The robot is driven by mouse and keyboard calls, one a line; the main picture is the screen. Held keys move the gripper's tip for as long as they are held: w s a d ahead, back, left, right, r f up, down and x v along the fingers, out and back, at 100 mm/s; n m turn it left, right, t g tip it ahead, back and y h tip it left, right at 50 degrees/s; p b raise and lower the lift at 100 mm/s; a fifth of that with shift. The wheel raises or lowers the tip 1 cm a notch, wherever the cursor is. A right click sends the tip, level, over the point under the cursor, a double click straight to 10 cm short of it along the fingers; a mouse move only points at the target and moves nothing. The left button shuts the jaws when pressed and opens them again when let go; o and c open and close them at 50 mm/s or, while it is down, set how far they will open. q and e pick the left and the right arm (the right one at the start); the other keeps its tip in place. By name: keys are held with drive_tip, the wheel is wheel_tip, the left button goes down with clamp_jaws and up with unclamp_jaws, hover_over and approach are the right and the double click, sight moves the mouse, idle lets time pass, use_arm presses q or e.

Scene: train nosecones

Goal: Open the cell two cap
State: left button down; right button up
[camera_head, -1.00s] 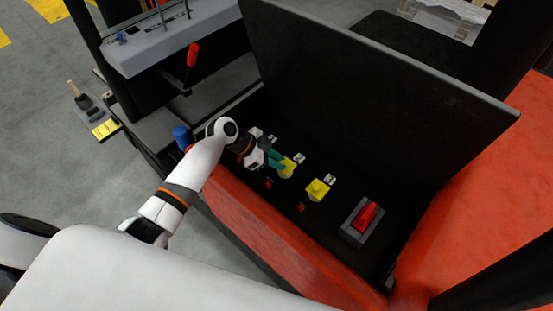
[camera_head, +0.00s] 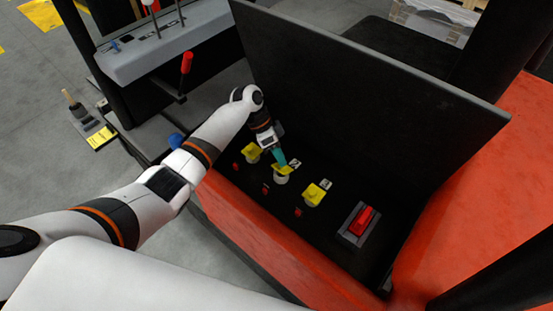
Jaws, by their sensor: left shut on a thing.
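A row of three yellow caps sits on the black compartment floor: one at the left (camera_head: 250,150), one in the middle (camera_head: 283,173) and one at the right (camera_head: 315,194). Pale necks show under the caps. The tags beside them are too small to read, so I take the middle one as the cell two cap. My left gripper (camera_head: 281,162) reaches down from behind with teal fingers shut on the middle cap. The fingers hide part of its top. I cannot tell whether the cap is turned or loosened. My right gripper is not in view.
A raised black lid (camera_head: 370,95) stands close behind the row. A red switch (camera_head: 363,219) is on the right of the floor. Small red plugs (camera_head: 298,212) lie in front of the caps. The orange body edge (camera_head: 245,225) borders the near side.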

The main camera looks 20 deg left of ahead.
use_arm(q)
drive_tip(key=shift+w+d+r+g, duration=0.15)
drive_tip(key=shift+w+g, duration=0.1)
drive_tip(key=shift+g, duration=0.15)
drive_tip(key=c, duration=1.3)
unclamp_jaws()
drive_tip(key=shift+b+v, duration=1.35)
drive_tip(key=shift+v, duration=4.6)
drive_tip(key=shift+w+d, duration=0.1)
